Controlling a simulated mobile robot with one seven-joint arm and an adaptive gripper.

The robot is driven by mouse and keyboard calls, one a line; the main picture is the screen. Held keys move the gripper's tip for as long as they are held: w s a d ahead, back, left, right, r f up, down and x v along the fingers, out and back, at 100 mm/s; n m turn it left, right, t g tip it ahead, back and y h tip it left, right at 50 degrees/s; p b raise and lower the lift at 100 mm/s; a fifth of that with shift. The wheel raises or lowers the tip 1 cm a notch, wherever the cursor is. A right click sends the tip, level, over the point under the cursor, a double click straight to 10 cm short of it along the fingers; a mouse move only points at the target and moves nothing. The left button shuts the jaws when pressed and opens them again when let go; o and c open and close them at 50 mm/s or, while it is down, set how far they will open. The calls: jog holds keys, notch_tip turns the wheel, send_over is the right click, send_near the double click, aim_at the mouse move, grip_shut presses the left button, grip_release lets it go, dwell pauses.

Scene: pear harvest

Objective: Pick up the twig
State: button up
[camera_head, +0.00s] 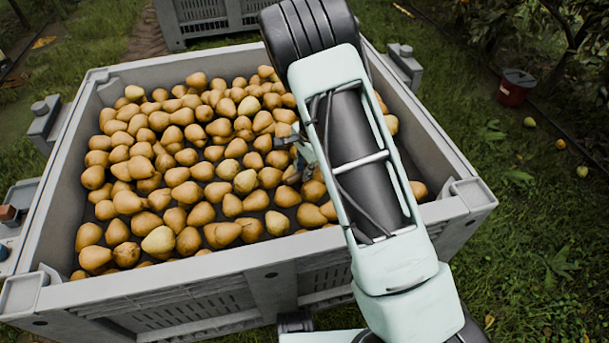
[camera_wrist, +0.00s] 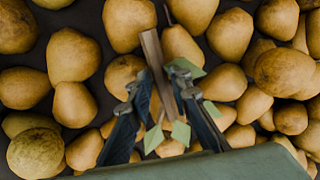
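The twig (camera_wrist: 153,53) is a brown, flat-sided stick with several pale green leaves (camera_wrist: 181,132). In the wrist view it lies over the pears, tilted slightly, with its upper end clear and its lower part between my fingers. My gripper (camera_wrist: 158,88) is open, one finger on each side of the twig, with the fingers spread wider than the stick. Whether either finger touches it, I cannot tell. In the head view my gripper (camera_head: 299,157) is low over the pears inside the crate, partly hidden by my arm. I cannot make out the twig there.
Many yellow-brown pears (camera_head: 195,190) fill the grey crate (camera_head: 250,258), whose walls stand around my gripper. Another crate (camera_head: 205,18) stands behind. A red bucket (camera_head: 514,88) and a few fallen fruits lie on the grass at right.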

grip_shut()
jog(key=shift+r+p, duration=0.4)
jog(key=shift+r, duration=0.2)
notch_tip(320, 180, up, 3)
jog(key=shift+f+p, duration=0.15)
jog(key=shift+p, duration=0.55)
jog(key=s+d+r+p, duration=0.3)
jog(key=s+d+r, duration=0.3)
jog(key=s+r, duration=0.3)
jog(key=s, duration=0.3)
jog(key=shift+s+d, duration=0.15)
jog(key=shift+s, duration=0.1)
jog(key=shift+r, duration=0.1)
